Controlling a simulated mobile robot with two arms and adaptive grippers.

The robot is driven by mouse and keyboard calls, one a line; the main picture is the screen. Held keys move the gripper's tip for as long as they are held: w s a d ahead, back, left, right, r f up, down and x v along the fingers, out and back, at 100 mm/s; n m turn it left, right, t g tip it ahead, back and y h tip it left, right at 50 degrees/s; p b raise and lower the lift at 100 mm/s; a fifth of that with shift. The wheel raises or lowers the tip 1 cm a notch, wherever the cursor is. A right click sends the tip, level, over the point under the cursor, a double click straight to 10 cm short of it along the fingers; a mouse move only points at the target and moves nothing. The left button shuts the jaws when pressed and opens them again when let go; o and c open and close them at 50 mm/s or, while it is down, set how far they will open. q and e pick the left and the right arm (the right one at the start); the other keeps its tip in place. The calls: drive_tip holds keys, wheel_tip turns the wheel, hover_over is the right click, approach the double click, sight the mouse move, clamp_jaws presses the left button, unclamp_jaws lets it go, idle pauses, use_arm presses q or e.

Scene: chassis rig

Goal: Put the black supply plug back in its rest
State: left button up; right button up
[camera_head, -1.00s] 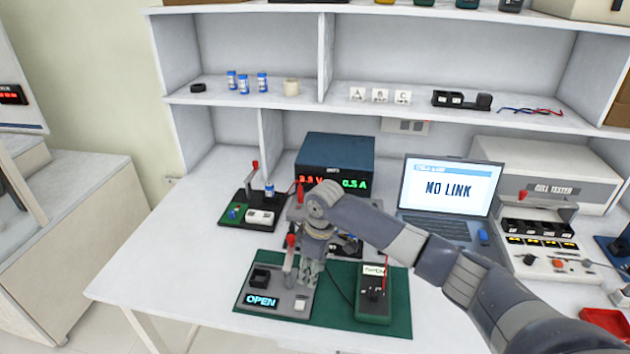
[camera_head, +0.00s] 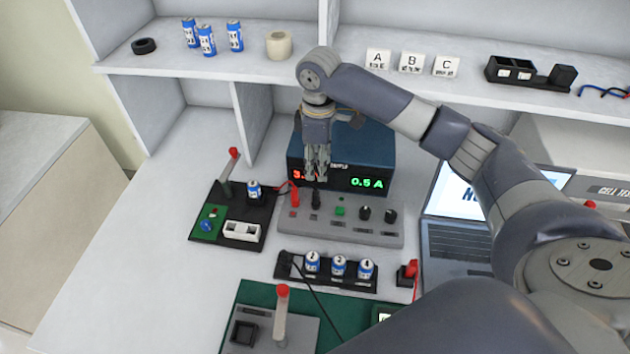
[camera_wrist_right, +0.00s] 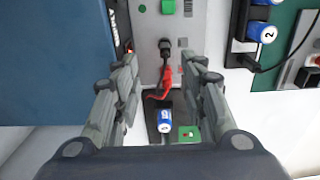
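The black supply plug (camera_head: 316,198) stands upright on the grey front panel (camera_head: 335,231) of the blue power supply (camera_head: 360,150). A red plug (camera_head: 295,197) with a red lead is just to its left. My right gripper (camera_head: 316,178) points down above the black plug. In the right wrist view its fingers (camera_wrist_right: 158,63) are apart, and the black plug (camera_wrist_right: 165,46) shows between and slightly beyond the fingertips, with no clear contact. The red plug (camera_wrist_right: 161,84) also lies between the fingers there. I cannot tell which part is the plug's rest. My left gripper is not in view.
A green button (camera_head: 340,210) and two black knobs (camera_head: 364,213) are right of the plug. A black battery tray (camera_head: 330,281) lies in front, and a black stand with a red lever (camera_head: 233,153) is left. The shelf edge is behind. The front-left table is clear.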

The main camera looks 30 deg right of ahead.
sight(316, 192)
drive_tip(key=f, duration=0.3)
drive_tip(key=shift+s+a+f, duration=0.2)
drive_tip(key=shift+s+f, duration=0.15)
drive_tip(key=shift+f, duration=0.4)
drive_tip(key=f, duration=0.1)
drive_tip(key=f+p, duration=0.1)
drive_tip(key=f, duration=0.3)
drive_tip(key=shift+a+p, duration=0.25)
drive_tip(key=shift+p, duration=0.1)
drive_tip(key=shift+w+f, duration=0.1)
drive_tip(key=shift+f, duration=0.3)
drive_tip(key=shift+c, duration=0.3)
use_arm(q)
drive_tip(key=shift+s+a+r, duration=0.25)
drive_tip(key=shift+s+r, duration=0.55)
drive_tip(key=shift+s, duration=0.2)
use_arm(e)
clamp_jaws()
